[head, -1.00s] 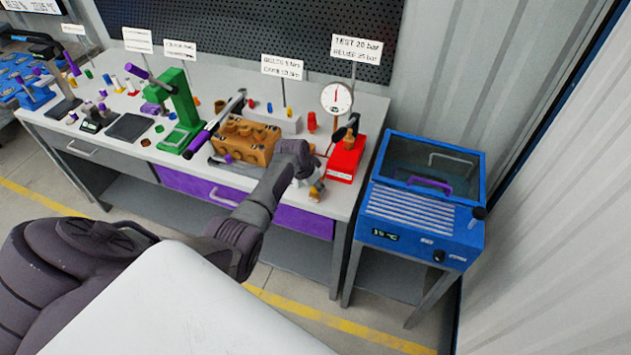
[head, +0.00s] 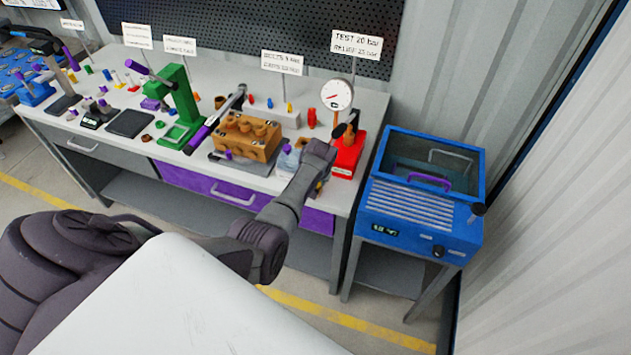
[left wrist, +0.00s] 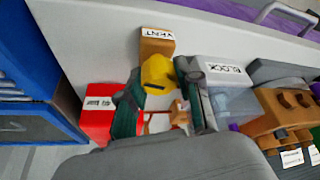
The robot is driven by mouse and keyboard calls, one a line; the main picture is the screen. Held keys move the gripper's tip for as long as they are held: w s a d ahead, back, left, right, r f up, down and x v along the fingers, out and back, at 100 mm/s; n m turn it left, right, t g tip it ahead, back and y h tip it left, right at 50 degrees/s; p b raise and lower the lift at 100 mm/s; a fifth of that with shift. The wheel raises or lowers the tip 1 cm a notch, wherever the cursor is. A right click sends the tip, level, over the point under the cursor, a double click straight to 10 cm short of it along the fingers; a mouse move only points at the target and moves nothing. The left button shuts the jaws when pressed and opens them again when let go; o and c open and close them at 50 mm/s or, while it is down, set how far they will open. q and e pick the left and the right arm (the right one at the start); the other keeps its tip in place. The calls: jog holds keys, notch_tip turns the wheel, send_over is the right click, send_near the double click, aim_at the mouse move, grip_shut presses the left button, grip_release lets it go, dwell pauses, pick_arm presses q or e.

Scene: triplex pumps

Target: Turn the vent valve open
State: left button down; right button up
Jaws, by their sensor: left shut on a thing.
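In the left wrist view the yellow vent valve knob (left wrist: 157,70) sits by a tan block labelled VENT (left wrist: 156,42). My left gripper (left wrist: 160,82) has a dark finger on each side of the knob and is shut on it. In the head view my left arm reaches over the bench's right end; its wrist hides the knob and fingertips. The red pump base (head: 347,158) is just right of the wrist; it also shows in the left wrist view (left wrist: 95,122). The gauge (head: 337,94) stands above it, its needle pointing lower left. My right gripper is not in view.
A tan pump block (head: 246,137) and a clear bottle (head: 288,160) stand left of my wrist. A white BLOCK-labelled part (left wrist: 222,70) is close beside one finger. A blue lidded bath (head: 420,205) stands right of the bench. The green press (head: 182,105) is farther left.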

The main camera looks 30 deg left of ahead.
pick_arm(q)
jog(key=shift+n+g+y+b, duration=0.45)
jog(key=shift+n+b, duration=0.2)
jog(key=shift+n, duration=1.05)
jog(key=c, duration=0.8)
grip_release()
jog(key=shift+r, duration=0.1)
jog(key=v, duration=1.2)
